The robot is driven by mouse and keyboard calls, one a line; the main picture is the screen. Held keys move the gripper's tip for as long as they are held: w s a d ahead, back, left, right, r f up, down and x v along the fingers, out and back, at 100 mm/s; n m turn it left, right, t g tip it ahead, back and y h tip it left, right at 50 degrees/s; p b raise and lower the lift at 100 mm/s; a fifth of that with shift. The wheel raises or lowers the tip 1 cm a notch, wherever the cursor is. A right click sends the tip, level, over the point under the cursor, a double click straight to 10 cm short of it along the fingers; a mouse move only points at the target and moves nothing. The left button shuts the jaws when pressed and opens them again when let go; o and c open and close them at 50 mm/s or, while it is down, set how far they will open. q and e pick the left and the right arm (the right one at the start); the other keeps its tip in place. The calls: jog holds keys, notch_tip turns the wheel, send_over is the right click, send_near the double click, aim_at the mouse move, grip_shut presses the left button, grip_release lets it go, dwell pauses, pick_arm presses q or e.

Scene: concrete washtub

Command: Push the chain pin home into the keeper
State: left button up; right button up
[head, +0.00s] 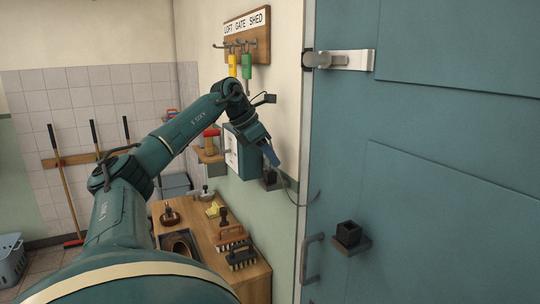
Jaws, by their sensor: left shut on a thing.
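My left gripper (271,156) is shut, with its fingertips pointing down in front of the wall beside the door frame. What it holds is too small to make out; the chain pin does not show clearly. A thin dark chain or cord (297,204) hangs from near the fingertips and curves across to the teal door's edge. A dark block on a bracket (269,180) sits on the wall just below the fingertips, apparently apart from them. A similar dark block (348,235) sits on a bracket on the door. I cannot tell which is the keeper. My right gripper is not in view.
The teal door (430,150) fills the right, with a metal latch (345,60) and a pull handle (312,258). A wooden bench (255,278) with several brushes stands below my left arm. A key rack (247,35) and a teal box (240,155) are on the wall.

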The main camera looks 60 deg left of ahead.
pick_arm(q)
jog(key=shift+f, duration=0.35)
jog(key=o, duration=1.1)
jog(key=shift+c, duration=0.2)
notch_tip(320, 180, up, 3)
jog(key=p, duration=0.2)
jog(key=shift+p, duration=0.3)
jog(key=shift+r+p, duration=0.5)
jog(key=shift+r, duration=1.55)
